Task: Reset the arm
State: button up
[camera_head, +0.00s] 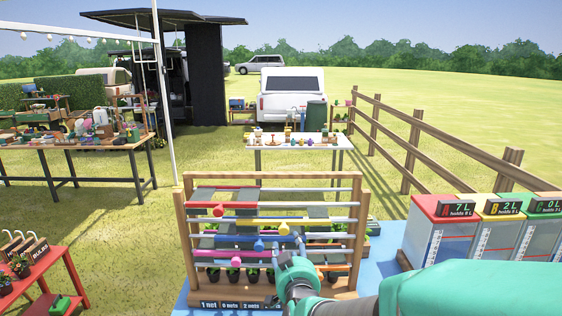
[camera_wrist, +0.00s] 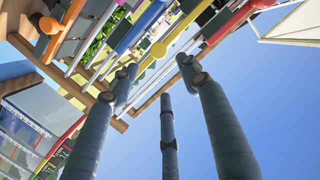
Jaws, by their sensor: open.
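My arm (camera_head: 460,290) reaches in from the lower right in the head view, teal with a grey joint, in front of a wooden rack. The rack (camera_head: 184,235) has a wooden frame and several rails with coloured rods and grey panels. It also shows tilted in the wrist view (camera_wrist: 118,124), beyond the fingers. Whether the fingers touch it, I cannot tell.
Red, yellow and green-topped bins (camera_head: 440,240) stand right of the rack on a blue surface (camera_head: 392,240). A red stand (camera_head: 70,262) with small plants is at the lower left. A table (camera_head: 262,141) stands behind the rack. A wooden fence (camera_head: 412,150) runs along the right.

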jog(key=s+d+r+g, duration=0.1)
jog(key=s+d+g, duration=0.2)
jog(key=s+d, duration=0.3)
jog(key=s+d+r+g+h, duration=0.1)
jog(key=s+d+g, duration=0.3)
jog(key=s, duration=1.3)
jog(key=s+d+r+g, duration=0.2)
jog(key=s+d, duration=0.6)
jog(key=s, duration=0.4)
jog(key=shift+d+r+g, duration=0.3)
jog(key=shift+g, duration=0.4)
